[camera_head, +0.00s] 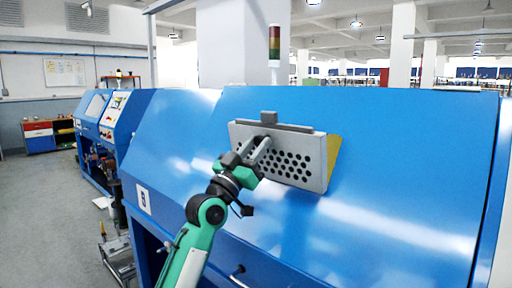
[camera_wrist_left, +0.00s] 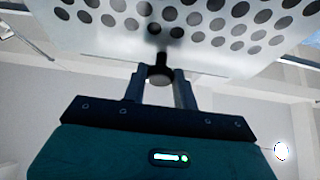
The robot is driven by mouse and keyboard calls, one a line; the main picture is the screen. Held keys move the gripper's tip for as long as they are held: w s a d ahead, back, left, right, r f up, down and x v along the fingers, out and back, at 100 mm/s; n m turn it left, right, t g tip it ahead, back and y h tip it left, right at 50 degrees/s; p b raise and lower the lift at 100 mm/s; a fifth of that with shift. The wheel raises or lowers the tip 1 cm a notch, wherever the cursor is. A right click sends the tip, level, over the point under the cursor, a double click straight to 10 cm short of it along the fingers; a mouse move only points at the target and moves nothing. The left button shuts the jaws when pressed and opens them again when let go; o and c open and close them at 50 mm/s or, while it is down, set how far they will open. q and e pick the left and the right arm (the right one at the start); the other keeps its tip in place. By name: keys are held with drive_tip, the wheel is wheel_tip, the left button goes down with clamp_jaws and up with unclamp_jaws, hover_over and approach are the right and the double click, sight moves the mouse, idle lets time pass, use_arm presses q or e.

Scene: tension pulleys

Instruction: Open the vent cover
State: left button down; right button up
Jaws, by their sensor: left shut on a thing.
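The grey vent cover (camera_head: 302,160), a plate with rows of round holes, is on the sloped blue machine panel in the head view. It stands tilted out from the panel, with a yellow surface (camera_head: 333,158) showing behind its right side. My left gripper (camera_head: 262,148) is at the cover's front face, left of its middle. In the left wrist view the perforated cover (camera_wrist_left: 120,38) fills the top. There the left gripper's fingers (camera_wrist_left: 160,82) are shut around a dark round knob (camera_wrist_left: 160,75) under the cover. My right gripper is not in view.
The blue machine (camera_head: 390,180) spans most of the head view, its sloped face clear around the cover. A signal light (camera_head: 274,45) stands behind it. A second blue machine (camera_head: 103,115) and a drawer cabinet (camera_head: 48,135) are at the left, with open grey floor (camera_head: 45,215).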

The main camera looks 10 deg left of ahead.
use_arm(q)
drive_tip(key=c, duration=1.1)
unclamp_jaws()
drive_tip(key=shift+w+d+f, duration=0.1)
drive_tip(key=shift+f, duration=0.05)
drive_tip(key=b+v, duration=0.2)
drive_tip(key=v, duration=1.2)
drive_tip(key=shift+b, duration=0.35)
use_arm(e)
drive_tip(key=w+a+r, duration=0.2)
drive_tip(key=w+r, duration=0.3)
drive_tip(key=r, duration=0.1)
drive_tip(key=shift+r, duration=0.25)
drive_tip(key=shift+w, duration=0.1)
